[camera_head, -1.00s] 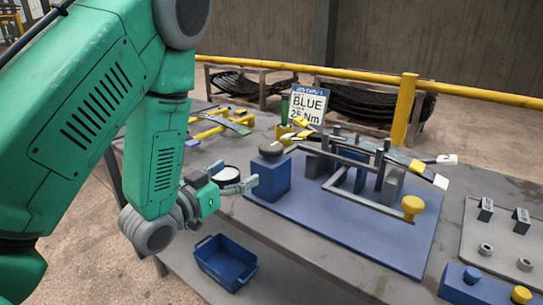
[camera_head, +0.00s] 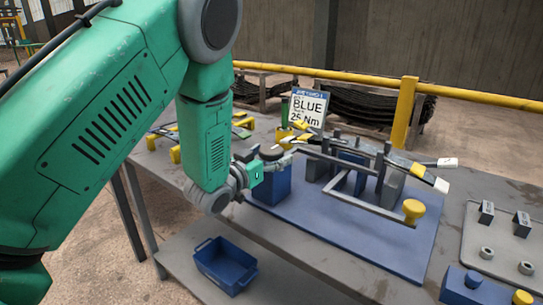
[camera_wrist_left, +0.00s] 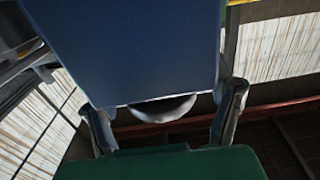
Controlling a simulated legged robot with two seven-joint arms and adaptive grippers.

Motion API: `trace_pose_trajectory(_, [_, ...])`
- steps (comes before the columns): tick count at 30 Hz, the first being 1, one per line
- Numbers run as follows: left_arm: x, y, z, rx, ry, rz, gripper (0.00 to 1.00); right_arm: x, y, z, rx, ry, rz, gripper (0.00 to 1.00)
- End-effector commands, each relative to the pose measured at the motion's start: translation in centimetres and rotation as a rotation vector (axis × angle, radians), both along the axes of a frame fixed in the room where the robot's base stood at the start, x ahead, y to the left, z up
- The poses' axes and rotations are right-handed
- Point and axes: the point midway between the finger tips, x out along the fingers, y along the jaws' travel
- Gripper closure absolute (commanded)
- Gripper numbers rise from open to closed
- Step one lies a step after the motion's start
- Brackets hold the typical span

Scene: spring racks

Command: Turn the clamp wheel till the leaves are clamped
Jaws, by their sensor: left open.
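A dark round wheel (camera_head: 271,152) sits on top of a blue block (camera_head: 273,186) at the left end of the fixture; I take it as the clamp wheel. My left gripper (camera_head: 274,161) is open at the block's top, partly covering the wheel. In the left wrist view the blue block (camera_wrist_left: 140,50) fills the middle, and a grey rounded edge (camera_wrist_left: 163,108), probably the wheel, shows between the spread fingers (camera_wrist_left: 165,120). I cannot tell if they touch it. The leaves (camera_head: 425,172) lie across the grey fixture. My right gripper is not in view.
A yellow knob (camera_head: 413,208) stands at the fixture's front bar. A sign reading BLUE 25 Nm (camera_head: 308,105) stands behind. A blue bin (camera_head: 224,266) is on the lower shelf. A tray with nuts (camera_head: 505,235) lies right. The blue mat (camera_head: 350,235) has free room in front.

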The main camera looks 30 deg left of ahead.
Motion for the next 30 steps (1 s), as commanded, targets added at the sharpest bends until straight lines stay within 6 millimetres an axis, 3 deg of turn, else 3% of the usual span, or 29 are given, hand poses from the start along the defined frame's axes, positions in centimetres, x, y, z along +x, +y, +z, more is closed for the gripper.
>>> trace_pose_trajectory(3, [0.0,0.0,0.0,0.000,0.000,0.000,0.24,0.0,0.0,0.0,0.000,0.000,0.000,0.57])
trace_pose_trajectory(4, [0.0,0.0,0.0,0.000,0.000,0.000,0.31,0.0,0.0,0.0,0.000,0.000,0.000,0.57])
trace_pose_trajectory(8, [0.0,0.0,0.0,0.001,0.000,0.000,0.75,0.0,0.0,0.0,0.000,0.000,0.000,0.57])
trace_pose_trajectory(20, [0.0,0.1,0.1,0.003,-0.001,-0.048,0.75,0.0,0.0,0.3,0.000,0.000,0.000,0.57])
trace_pose_trajectory(30, [0.0,0.3,0.2,0.003,-0.003,-0.282,0.75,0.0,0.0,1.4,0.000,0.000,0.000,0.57])
